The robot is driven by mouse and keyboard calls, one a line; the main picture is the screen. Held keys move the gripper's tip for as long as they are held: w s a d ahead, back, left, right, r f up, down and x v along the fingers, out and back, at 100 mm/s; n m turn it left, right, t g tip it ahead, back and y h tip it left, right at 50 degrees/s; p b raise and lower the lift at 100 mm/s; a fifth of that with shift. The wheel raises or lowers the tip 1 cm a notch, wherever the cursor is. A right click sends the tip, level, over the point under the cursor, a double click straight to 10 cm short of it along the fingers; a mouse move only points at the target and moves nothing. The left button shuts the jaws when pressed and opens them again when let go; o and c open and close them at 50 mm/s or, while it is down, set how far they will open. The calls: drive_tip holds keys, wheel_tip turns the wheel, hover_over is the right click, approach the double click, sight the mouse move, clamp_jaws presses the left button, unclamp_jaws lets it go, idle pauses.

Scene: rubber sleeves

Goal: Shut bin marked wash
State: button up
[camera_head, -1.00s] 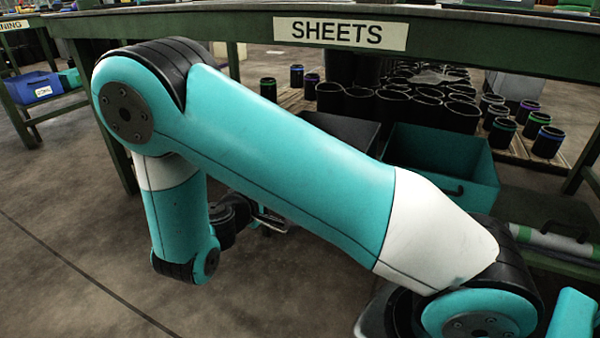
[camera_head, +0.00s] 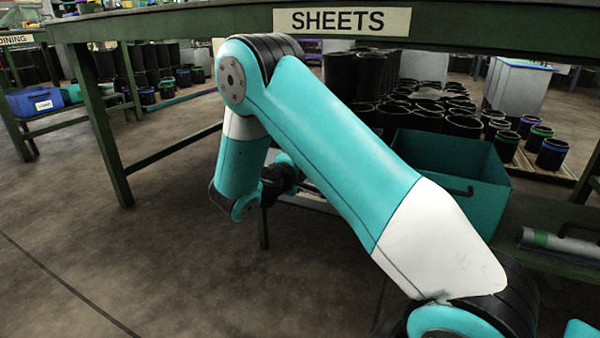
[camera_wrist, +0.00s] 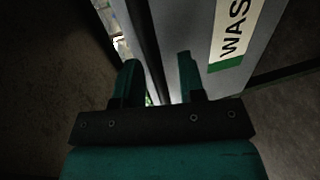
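The bin marked wash (camera_wrist: 193,22) shows in the wrist view as a grey panel with a white label (camera_wrist: 232,35) reading "WAS", the rest cut off by the frame edge; the label has a green end. My gripper (camera_wrist: 157,62) has its two teal fingers apart, close to this panel. A dark upright strip and a bright narrow gap show between and beyond the fingers. I cannot tell whether the fingers touch the bin. In the head view my arm hides most of my gripper and the bin; only a pale edge (camera_head: 308,203) shows beside the wrist.
A teal open bin (camera_head: 480,190) with a dark handle stands below the green table (camera_head: 480,35) labelled "SHEETS" (camera_head: 342,21). Several black sleeves (camera_head: 430,120) stand behind it. A blue bin (camera_head: 35,100) sits at far left. The floor (camera_head: 100,260) at left is clear.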

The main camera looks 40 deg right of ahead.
drive_tip(key=shift+c, duration=0.3)
clamp_jaws()
drive_tip(key=p+x, duration=0.1)
drive_tip(key=x, duration=0.1)
drive_tip(key=r+p+x, duration=0.1)
drive_tip(key=x, duration=0.1)
drive_tip(key=shift+w+d, duration=0.1)
drive_tip(key=shift+d, duration=0.05)
drive_tip(key=shift+o, duration=0.3)
unclamp_jaws()
drive_tip(key=shift+d+f, duration=0.1)
